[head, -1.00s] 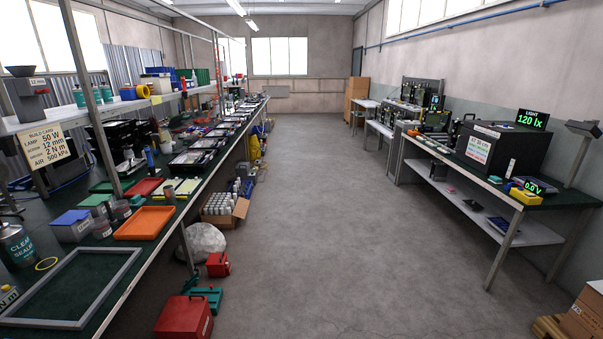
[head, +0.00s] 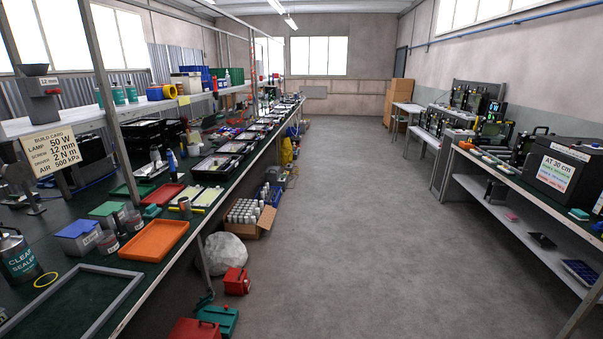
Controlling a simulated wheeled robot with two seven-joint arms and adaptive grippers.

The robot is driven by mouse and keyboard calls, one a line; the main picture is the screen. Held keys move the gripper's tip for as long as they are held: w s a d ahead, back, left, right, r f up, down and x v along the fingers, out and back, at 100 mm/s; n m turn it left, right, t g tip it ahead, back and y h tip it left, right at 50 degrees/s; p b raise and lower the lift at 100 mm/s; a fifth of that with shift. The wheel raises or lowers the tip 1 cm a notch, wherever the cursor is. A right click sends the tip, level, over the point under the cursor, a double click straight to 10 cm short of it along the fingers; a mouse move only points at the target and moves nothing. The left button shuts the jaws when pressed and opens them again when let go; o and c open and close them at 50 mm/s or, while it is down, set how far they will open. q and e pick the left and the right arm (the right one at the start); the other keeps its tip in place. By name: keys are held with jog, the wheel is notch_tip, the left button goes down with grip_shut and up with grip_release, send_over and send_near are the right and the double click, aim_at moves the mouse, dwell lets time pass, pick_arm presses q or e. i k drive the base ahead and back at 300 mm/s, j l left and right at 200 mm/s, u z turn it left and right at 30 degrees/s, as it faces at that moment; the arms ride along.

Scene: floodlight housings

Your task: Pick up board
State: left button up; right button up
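Neither of my grippers is in the head view. Two flat pale-yellow pieces (head: 207,197) lie on the green-topped left bench (head: 150,270), behind the orange tray; they may be boards, but they are too small to tell. Beside them lie a red tray (head: 163,194) and a flat green piece (head: 107,209). Several black-framed floodlight housings (head: 213,165) with pale insides stand in a row farther along the bench. A build card (head: 57,147) hangs from the shelf and reads lamp 50 W, screw 12 mm, driver 2 N m, air 500 kPa.
An orange tray (head: 153,239), a blue-lidded box (head: 78,236), a sealer can (head: 17,257) and an empty grey frame (head: 70,305) occupy the near bench. A carton of cans (head: 246,216) and red cases (head: 236,281) sit on the floor beside it. The middle aisle (head: 350,230) is clear.

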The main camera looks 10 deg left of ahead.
aim_at(209, 196)
jog(key=i+l+u, duration=0.1)
jog(key=i, duration=2.35)
jog(key=i+u, duration=0.3)
jog(key=i+l+u, duration=0.25)
jog(key=i, duration=0.15)
jog(key=i+u, duration=0.25)
jog(key=u, duration=0.15)
jog(key=i+u, duration=0.25)
jog(key=u, duration=0.2)
jog(key=i+l+u, duration=0.15)
jog(key=u, duration=0.25)
jog(key=i, duration=0.1)
